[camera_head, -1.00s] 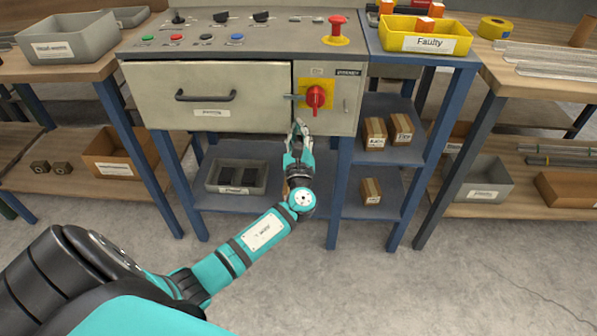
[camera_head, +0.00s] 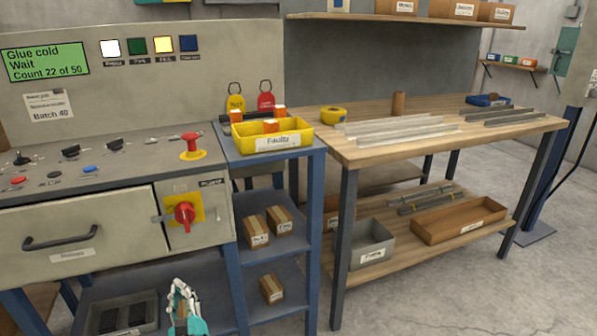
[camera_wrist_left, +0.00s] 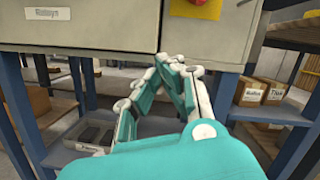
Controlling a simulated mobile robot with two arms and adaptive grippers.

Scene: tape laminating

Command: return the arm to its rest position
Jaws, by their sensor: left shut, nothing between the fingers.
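My left gripper (camera_head: 181,291) shows at the bottom of the head view, in front of the machine's lower blue shelf and below the red rotary switch (camera_head: 184,214). In the left wrist view its fingers (camera_wrist_left: 166,62) come together at the tips and hold nothing. The fingers point toward the lower edge of the machine's front (camera_wrist_left: 100,37), and I cannot tell the exact gap. Most of the left arm is outside the head view. My right gripper is not in view.
The drawer (camera_head: 75,250) is shut, with its handle standing out. The blue shelf unit (camera_head: 318,200) carries a yellow "Faulty" bin (camera_head: 300,138) and several cardboard boxes (camera_head: 256,231). A wooden table (camera_head: 375,157) stands to the right. Grey floor (camera_head: 440,295) is clear in front.

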